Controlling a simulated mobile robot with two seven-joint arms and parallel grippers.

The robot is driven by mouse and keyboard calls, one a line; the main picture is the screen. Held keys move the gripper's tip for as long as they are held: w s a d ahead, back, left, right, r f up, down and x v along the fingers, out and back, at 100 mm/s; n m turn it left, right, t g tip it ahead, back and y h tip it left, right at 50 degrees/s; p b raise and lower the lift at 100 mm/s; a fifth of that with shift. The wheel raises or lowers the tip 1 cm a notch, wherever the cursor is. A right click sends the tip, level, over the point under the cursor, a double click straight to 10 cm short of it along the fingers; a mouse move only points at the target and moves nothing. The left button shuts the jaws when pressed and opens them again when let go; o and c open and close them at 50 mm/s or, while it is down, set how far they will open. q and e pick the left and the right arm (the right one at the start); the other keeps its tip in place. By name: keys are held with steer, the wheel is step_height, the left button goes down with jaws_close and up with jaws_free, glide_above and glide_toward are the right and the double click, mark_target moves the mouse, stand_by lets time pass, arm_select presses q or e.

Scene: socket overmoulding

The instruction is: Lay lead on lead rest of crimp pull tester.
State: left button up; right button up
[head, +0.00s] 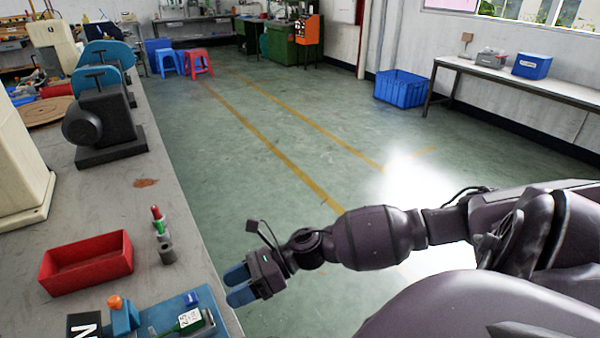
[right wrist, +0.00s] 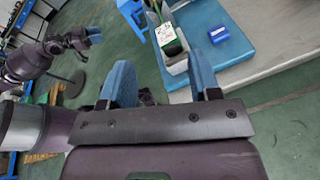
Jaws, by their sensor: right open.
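At the bottom left of the head view is a blue bench device (head: 180,318) with an orange knob (head: 115,302) and a black panel marked N (head: 84,325); it looks like the crimp pull tester. I cannot clearly make out the lead or the lead rest. My right gripper (head: 238,287) is open and empty, just beyond the bench edge beside the device. My left gripper (right wrist: 95,34) shows small in the right wrist view; its jaws are unclear.
A red tray (head: 88,264), a grey cylinder (head: 167,253) and a small red-and-green item (head: 159,220) stand on the bench (head: 120,200). A small blue block (head: 191,299) sits by the green block. A dark machine (head: 105,120) stands farther back.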

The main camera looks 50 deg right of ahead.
steer(key=s+d+f+n+t+h, duration=0.2)
steer(key=s+f+n+h, duration=0.5)
steer(key=n, duration=0.6)
steer(key=s+d+f+n+t+h, duration=0.3)
steer(key=s+f+n+h, duration=0.4)
steer(key=n, duration=0.7)
steer(key=shift+s+f, duration=0.6)
